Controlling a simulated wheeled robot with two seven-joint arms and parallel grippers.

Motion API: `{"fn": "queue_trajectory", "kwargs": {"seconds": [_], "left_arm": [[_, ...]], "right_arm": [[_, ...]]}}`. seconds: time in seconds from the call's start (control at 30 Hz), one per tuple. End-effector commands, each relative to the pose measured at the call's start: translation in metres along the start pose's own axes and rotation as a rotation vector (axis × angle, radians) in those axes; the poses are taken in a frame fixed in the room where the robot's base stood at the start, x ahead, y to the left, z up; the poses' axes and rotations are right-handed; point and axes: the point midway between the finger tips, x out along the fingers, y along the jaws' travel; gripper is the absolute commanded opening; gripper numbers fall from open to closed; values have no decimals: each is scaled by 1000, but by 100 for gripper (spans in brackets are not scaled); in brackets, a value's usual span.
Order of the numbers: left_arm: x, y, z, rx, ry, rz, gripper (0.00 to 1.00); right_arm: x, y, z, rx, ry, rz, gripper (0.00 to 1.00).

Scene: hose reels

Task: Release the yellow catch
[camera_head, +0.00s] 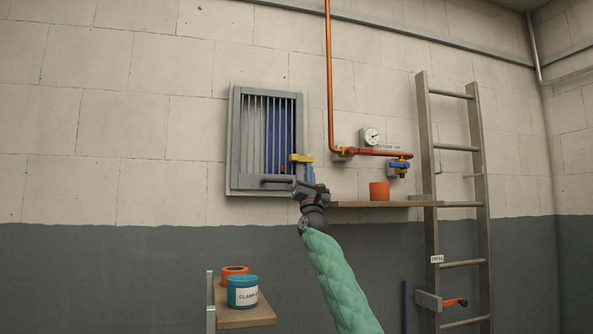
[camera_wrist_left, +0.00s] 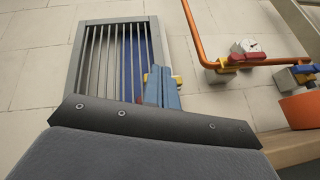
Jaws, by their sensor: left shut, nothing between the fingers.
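The yellow catch (camera_head: 300,158) sits on the right edge of the grey barred wall hatch (camera_head: 234,140). In the left wrist view, parts of the catch (camera_wrist_left: 178,79) show on both sides of my fingers, which hide its middle. My left gripper (camera_head: 310,175) has its blue fingers shut and empty, pointing up just below the catch in the head view. The fingers also show in the left wrist view (camera_wrist_left: 162,88). I cannot tell whether they touch the catch. My right gripper is not in view.
An orange pipe (camera_head: 328,80) with a gauge (camera_head: 370,136) and blue-handled tap (camera_head: 399,165) runs right of the hatch. A shelf (camera_head: 345,204) bears an orange cup (camera_head: 379,191). A ladder (camera_head: 428,150) leans farther right. A low shelf (camera_head: 246,317) holds a blue tin (camera_head: 242,291).

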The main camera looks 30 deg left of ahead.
Motion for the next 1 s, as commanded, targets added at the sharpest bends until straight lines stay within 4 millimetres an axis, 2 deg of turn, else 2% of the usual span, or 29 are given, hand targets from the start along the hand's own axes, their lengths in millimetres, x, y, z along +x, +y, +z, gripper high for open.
{"fn": "queue_trajectory", "kwargs": {"seconds": [0.1,0.3,0.77,0.87,1.0], "left_arm": [[-4,-8,-30,-127,122,36,0],[-10,-11,-56,-244,243,77,0],[-11,-10,-62,-268,270,88,0],[-7,-10,-62,-269,269,89,0],[5,-8,-63,-271,270,89,0]], "right_arm": [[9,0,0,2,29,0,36],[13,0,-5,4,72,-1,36],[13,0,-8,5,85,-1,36],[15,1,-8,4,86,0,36],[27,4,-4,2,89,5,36]]}}
